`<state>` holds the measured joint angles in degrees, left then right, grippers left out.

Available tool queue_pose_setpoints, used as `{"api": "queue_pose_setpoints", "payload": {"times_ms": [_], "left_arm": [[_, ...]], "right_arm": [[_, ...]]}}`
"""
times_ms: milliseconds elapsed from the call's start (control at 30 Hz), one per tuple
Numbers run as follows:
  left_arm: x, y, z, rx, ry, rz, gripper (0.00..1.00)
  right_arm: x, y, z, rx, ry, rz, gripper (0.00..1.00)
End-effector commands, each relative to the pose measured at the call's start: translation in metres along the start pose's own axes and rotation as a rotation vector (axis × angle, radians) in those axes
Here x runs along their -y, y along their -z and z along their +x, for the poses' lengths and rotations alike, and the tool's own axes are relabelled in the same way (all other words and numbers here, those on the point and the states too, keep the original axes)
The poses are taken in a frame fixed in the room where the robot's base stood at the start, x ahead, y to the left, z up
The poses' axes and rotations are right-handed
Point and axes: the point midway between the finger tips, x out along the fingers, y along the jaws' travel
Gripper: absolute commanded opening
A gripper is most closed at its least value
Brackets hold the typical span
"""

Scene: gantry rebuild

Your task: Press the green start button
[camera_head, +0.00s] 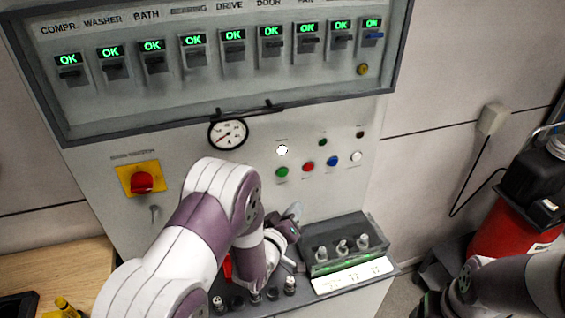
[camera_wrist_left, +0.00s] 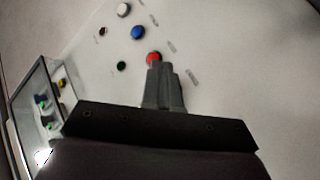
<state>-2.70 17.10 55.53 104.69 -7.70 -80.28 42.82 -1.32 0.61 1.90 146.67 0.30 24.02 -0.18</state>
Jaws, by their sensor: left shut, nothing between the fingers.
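The green button (camera_head: 282,172) is on the grey panel, at the left end of a row with a red button (camera_head: 308,166), a blue button (camera_head: 333,161) and a white button (camera_head: 356,157). My left gripper (camera_head: 293,211) is shut and empty, below the green button in the head view. In the left wrist view the closed fingertips (camera_wrist_left: 162,66) overlap the lower edge of the red button (camera_wrist_left: 153,58). The green button does not show there; the fingers seem to cover its place. I cannot tell contact. My right gripper is out of view.
Above the row are a lit white lamp (camera_head: 282,150) and a small green lamp (camera_head: 323,142). A red rotary switch (camera_head: 141,182) is to the left. A box with several knobs (camera_head: 343,246) stands on the ledge right of my left gripper. A red canister (camera_head: 500,232) is far right.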

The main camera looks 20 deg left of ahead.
Motion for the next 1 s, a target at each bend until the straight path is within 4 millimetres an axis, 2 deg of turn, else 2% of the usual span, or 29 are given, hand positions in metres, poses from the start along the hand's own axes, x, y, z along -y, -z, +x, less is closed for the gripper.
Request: {"api": "queue_pose_setpoints", "payload": {"times_ms": [33, 167, 533, 667, 1000], "left_arm": [[-0.007, 0.003, -0.004, -0.04, -0.05, -0.04, 0.0], [-0.015, 0.006, -0.012, -0.11, -0.145, -0.107, 0.0], [-0.014, 0.007, -0.012, -0.12, -0.156, -0.114, 0.0], [-0.009, 0.012, -0.004, -0.123, -0.156, -0.114, 0.0], [0.014, 0.038, 0.03, -0.122, -0.154, -0.113, 0.0]], "right_arm": [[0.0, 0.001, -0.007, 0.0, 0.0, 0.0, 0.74], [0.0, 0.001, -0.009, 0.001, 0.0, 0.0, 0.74], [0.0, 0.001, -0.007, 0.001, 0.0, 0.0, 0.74], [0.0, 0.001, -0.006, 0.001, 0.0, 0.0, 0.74], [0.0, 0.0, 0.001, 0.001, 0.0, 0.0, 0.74]]}}
